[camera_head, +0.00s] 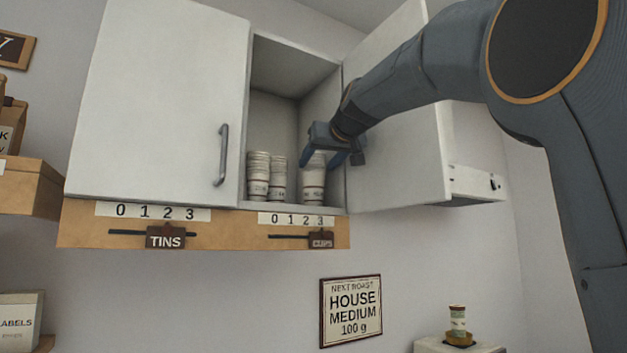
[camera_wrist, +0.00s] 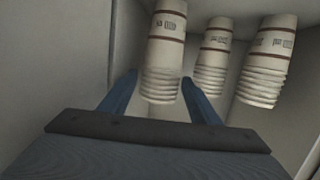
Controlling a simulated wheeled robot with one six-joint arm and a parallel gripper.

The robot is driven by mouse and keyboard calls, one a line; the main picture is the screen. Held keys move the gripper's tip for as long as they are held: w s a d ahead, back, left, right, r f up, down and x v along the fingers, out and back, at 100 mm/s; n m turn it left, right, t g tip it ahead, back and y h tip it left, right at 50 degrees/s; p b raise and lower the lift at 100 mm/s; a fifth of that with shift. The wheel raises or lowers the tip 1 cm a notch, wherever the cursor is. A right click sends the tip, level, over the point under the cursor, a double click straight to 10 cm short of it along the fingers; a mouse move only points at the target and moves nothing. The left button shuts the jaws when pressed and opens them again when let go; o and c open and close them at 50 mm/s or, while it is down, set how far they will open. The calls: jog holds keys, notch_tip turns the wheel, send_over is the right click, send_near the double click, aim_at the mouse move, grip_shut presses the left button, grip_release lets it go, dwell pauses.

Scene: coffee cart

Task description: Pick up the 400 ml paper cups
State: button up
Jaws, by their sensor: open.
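Several stacked paper cups stand as three stacks in the open cupboard: a left stack (camera_head: 258,176), a middle stack (camera_head: 278,179) and a right stack (camera_head: 314,184). They are cream with dark bands and small printed labels, too blurred to read. My gripper (camera_head: 322,160) is at the cupboard opening, open, with its blue fingers about the upper part of the right stack. In the wrist view, the picture is turned over and that stack (camera_wrist: 164,45) shows between and beyond the fingertips (camera_wrist: 159,82). Contact cannot be told. The other two stacks (camera_wrist: 212,52) (camera_wrist: 266,60) are outside the fingers.
The right cupboard door (camera_head: 400,165) stands open beside my arm; the left door (camera_head: 155,105) is shut. The cupboard's side wall is close to the right stack. Below are a slider rail marked CUPS (camera_head: 321,240), a HOUSE MEDIUM sign (camera_head: 351,311) and a small tin (camera_head: 458,318).

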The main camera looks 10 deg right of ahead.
jog(key=shift+p+x, duration=0.35)
jog(key=shift+x, duration=0.8)
jog(key=c, duration=1.1)
jog(key=shift+s+r, duration=0.1)
jog(key=shift+r, duration=0.1)
